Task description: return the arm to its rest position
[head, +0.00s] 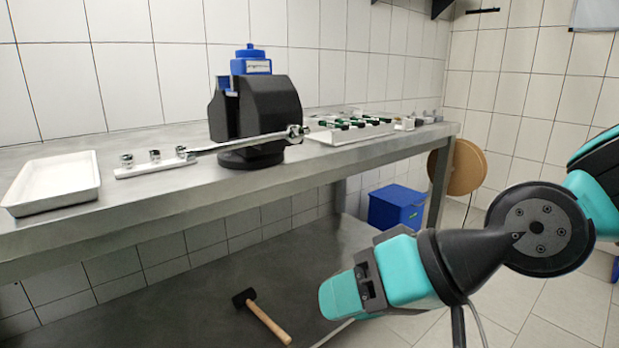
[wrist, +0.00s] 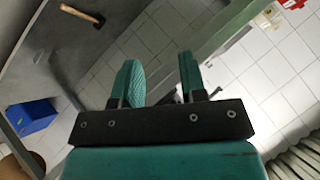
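My gripper (wrist: 160,82) shows in the wrist view with its two teal fingers apart and nothing between them. In the head view my arm comes in from the right side, and its teal gripper end (head: 342,297) points left, below the level of the bench top and in front of the bench. The gap between the fingers cannot be made out in the head view. The gripper appears apart from the bench and its objects.
A mallet (head: 262,316) lies on the lower shelf. A blue bin (head: 397,207) stands beyond on the floor.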

